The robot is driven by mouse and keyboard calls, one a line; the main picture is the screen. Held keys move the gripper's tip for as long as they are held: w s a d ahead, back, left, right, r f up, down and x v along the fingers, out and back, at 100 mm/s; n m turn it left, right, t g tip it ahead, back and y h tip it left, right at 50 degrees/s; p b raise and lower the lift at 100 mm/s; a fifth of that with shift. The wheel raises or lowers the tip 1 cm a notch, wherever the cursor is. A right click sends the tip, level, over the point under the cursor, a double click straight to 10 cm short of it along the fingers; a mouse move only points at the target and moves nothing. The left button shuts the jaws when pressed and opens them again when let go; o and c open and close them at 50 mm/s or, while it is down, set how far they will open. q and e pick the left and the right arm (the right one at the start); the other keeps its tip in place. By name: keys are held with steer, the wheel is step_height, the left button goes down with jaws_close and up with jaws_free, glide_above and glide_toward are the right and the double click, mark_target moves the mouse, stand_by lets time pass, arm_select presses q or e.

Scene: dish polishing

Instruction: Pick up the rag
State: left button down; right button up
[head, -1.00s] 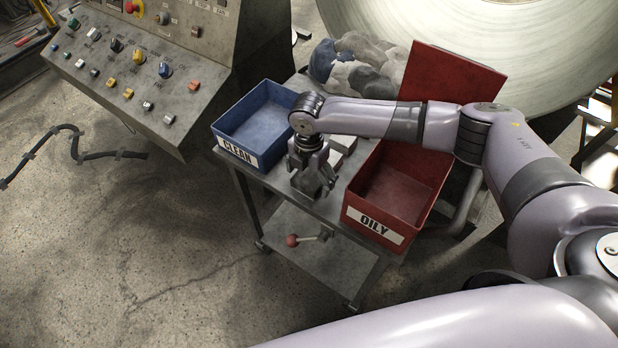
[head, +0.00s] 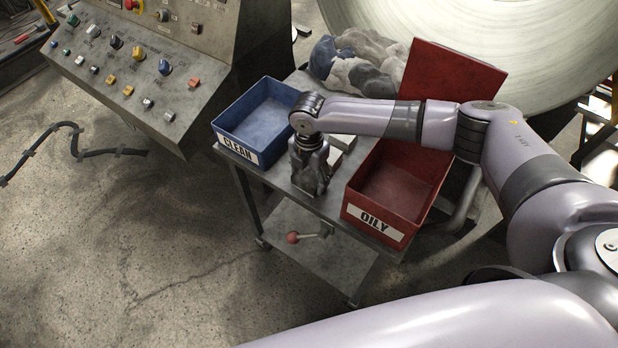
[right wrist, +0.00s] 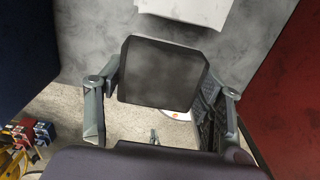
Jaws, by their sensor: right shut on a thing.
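The rag (right wrist: 163,72) is a dark grey, boxy piece with smudged faces. In the right wrist view it sits between the fingers of my right gripper. In the head view my right gripper (head: 311,185) points down at the cart's front edge, between the blue and red bins. It is shut on the rag, which the gripper mostly hides in the head view. I cannot tell whether the rag is clear of the cart top. My left gripper is not in view.
A blue CLEAN bin (head: 228,146) stands left of the gripper and a red OILY bin (head: 354,214) stands right. Both look empty inside. A pale block (right wrist: 190,9) lies just behind the rag. A heap of grey and blue cloths (head: 358,78) lies at the cart's back.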

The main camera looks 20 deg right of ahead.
steer(key=shift+c, duration=0.7)
steer(key=shift+r, duration=0.15)
